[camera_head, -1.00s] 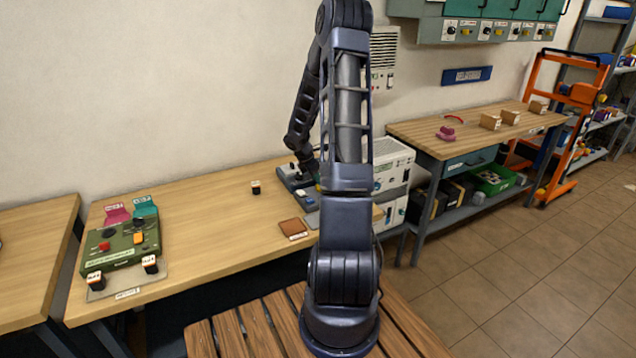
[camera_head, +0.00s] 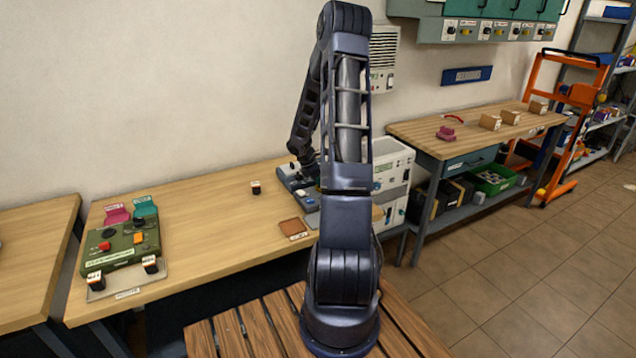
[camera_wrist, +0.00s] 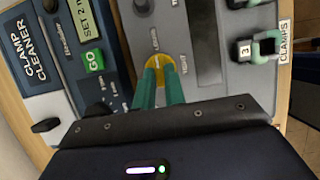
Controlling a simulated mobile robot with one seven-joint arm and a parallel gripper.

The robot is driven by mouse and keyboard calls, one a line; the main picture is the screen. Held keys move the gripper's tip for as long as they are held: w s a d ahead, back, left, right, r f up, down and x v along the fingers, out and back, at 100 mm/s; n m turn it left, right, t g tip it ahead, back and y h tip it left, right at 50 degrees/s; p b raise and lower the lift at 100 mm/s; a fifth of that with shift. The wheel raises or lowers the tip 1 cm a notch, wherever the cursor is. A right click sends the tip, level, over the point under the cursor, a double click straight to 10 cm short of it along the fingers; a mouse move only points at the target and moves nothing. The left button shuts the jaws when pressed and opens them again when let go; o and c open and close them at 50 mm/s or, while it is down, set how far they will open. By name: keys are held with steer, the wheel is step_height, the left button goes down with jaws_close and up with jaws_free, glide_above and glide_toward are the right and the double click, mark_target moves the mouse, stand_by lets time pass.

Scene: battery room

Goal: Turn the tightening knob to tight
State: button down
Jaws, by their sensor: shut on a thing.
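The yellow tightening knob (camera_wrist: 154,66) is in the wrist view, on a grey panel. The word TIGHT (camera_wrist: 181,63) is printed to its right, and another small word is printed above it. My gripper (camera_wrist: 159,85) has its two teal fingers shut on the knob, covering its lower part. The knob's exact pointer direction is hard to tell. In the head view my gripper is down at the device (camera_head: 299,182) at the far right of the long wooden table, mostly hidden by my arm.
In the wrist view, the blue clamp cleaner (camera_wrist: 50,60) with a green GO button (camera_wrist: 93,61) is at left. A teal clamp (camera_wrist: 267,45) sits at right by the CLAMPS label. In the head view, a green control box (camera_head: 120,248) and a brown pad (camera_head: 293,228) are on the table.

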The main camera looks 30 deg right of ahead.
steer(key=shift+m, duration=0.3)
steer(key=m, duration=0.1)
steer(key=m+g, duration=0.1)
steer(key=m, duration=0.2)
steer(key=shift+w+g, duration=0.3)
steer(key=shift+g, duration=0.1)
steer(key=m, duration=0.2)
steer(key=m+g+y, duration=0.1)
steer(key=m, duration=0.2)
steer(key=shift+w+d+g, duration=0.15)
steer(key=shift+w+g, duration=0.05)
steer(key=shift+g, duration=0.1)
steer(key=m+y, duration=0.1)
steer(key=m, duration=0.3)
steer(key=shift+w+d+g+y, duration=0.1)
steer(key=shift+d+g+y, duration=0.1)
steer(key=shift+g+y, duration=0.2)
steer(key=shift+d+m+y, duration=0.2)
steer(key=shift+m+y, duration=0.6)
steer(key=shift+m, duration=1.3)
steer(key=c, duration=1.5)
jaws_free()
steer(key=shift+o, duration=0.2)
